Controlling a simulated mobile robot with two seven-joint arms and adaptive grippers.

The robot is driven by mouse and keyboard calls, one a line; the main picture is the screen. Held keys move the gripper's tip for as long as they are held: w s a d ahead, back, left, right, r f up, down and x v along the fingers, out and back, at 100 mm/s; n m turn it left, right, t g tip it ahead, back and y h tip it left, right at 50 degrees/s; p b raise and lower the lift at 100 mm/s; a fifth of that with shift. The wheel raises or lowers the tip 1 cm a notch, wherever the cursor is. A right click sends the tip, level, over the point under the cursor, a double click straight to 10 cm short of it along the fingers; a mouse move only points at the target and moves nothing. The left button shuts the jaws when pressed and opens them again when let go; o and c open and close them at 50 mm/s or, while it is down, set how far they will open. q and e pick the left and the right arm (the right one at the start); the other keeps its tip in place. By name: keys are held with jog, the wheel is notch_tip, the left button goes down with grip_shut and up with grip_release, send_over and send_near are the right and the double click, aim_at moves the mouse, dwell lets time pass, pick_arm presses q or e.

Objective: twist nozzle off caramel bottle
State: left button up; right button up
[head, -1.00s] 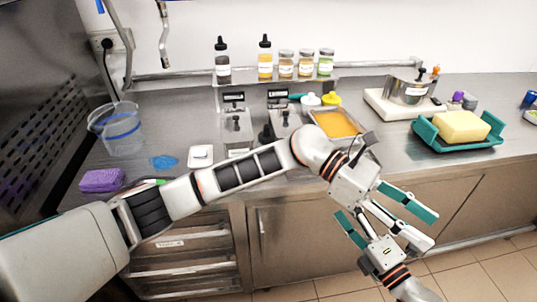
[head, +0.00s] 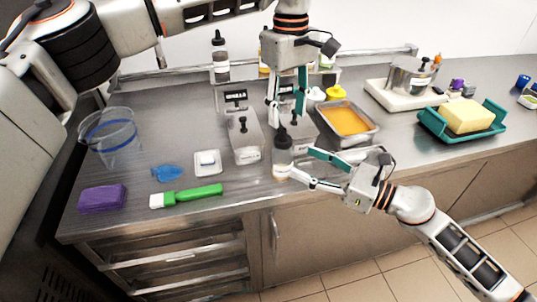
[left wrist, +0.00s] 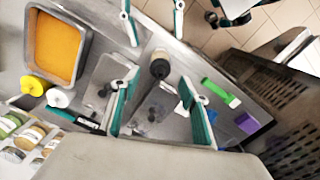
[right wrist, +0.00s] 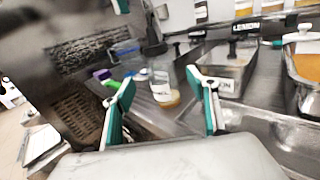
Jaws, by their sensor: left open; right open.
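The caramel bottle (head: 283,158) stands upright near the counter's front edge, with a black nozzle (head: 282,137), a clear body and amber at its base. It shows in the right wrist view (right wrist: 161,84), and its dark top in the left wrist view (left wrist: 159,68). Its label is unreadable. My left gripper (head: 284,121) points down, open, just above the nozzle. My right gripper (head: 302,165) comes in from the right, open, its fingertips at the bottle's right side. I cannot tell whether either touches it.
A tray of orange contents (head: 374,127) is to the right. A green-handled brush (head: 187,195), white dish (head: 207,162) and purple sponge (head: 102,198) lie left. A dark bottle (head: 220,55) stands on the back shelf.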

aim_at(281, 152)
jog(key=shift+w+a+n, duration=0.3)
jog(key=shift+w+a, duration=0.15)
jog(key=shift+a, duration=0.3)
jog(key=shift+x, duration=3.2)
grip_shut()
